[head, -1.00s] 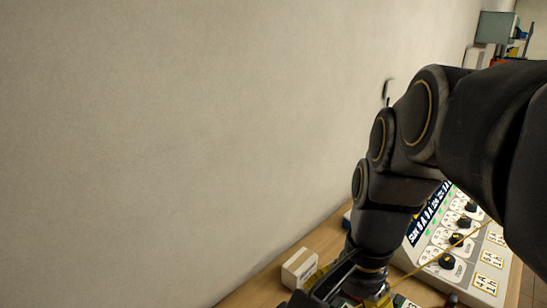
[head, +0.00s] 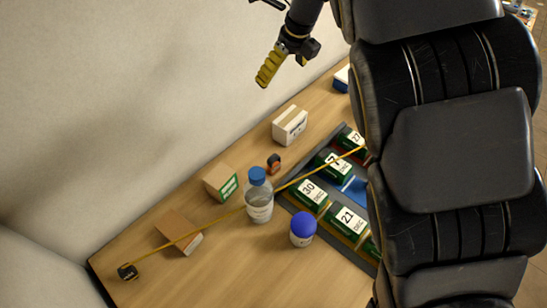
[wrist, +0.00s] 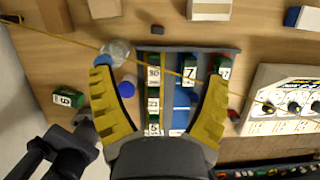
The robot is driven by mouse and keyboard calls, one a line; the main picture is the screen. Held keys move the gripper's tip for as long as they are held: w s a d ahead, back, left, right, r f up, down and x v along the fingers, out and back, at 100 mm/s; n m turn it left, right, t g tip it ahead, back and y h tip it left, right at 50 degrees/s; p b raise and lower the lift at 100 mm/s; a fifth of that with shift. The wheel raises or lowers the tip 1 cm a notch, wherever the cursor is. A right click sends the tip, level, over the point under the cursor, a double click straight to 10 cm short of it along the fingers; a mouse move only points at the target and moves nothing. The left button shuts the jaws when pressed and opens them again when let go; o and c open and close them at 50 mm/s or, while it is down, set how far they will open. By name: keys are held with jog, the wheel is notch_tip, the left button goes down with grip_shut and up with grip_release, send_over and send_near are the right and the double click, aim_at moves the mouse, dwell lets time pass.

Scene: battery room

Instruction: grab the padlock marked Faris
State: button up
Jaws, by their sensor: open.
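I cannot make out a padlock marked Faris for sure, and no such name is readable. A small dark and reddish-orange item (head: 273,163), possibly a padlock, lies on the table between the cardboard box and the white box in the head view. A small dark item (wrist: 157,30) also shows at the top of the wrist view. My gripper (wrist: 160,66) is open and empty, its yellow fingers spread above the grey tray (wrist: 206,49). In the head view, one yellow finger shows near the wall, above the table.
Several green blocks with date cards (head: 312,192) sit in the tray. A bottle (head: 260,208), a blue-lidded jar (head: 303,230) and cardboard boxes (head: 221,182) stand nearby. A yellow tape stretches from a tape measure (head: 127,271) across the table. A knobbed panel (wrist: 285,95) stands right.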

send_near(274, 157)
jog(key=x, duration=0.5)
jog(key=shift+s+d+f, duration=0.15)
jog(key=shift+s+d, duration=0.15)
jog(key=shift+w+a+x, duration=0.1)
jog(key=shift+x, duration=1.85)
jog(key=shift+w+a+x, duration=0.15)
jog(key=shift+x, duration=1.75)
jog(key=c, duration=1.2)
